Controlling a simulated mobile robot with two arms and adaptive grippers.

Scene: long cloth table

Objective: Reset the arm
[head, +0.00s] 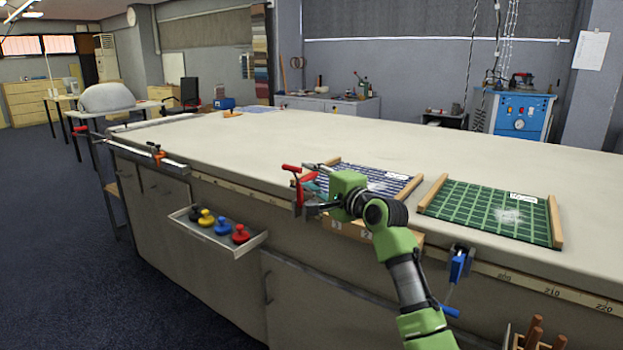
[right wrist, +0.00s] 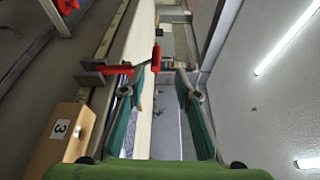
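My right arm, green and black, enters the head view from the lower right. Its gripper (head: 306,184) is at the table's front edge, right beside a red-handled clamp (head: 291,168). In the right wrist view the teal fingers of this gripper (right wrist: 155,95) are spread apart with nothing held between them. The red-handled clamp (right wrist: 156,60) shows just beyond the fingertips there. In the head view the gripper partly overlaps the clamp, so I cannot tell whether they touch. My left gripper is not in view.
The cloth table (head: 230,140) carries a blue patterned panel (head: 385,182) and a green checked panel (head: 485,210). A blue clamp (head: 459,266) and an orange clamp (head: 157,153) sit along the front edge. An open drawer (head: 222,243) with several coloured knobs juts out. The table's far left top is mostly clear.

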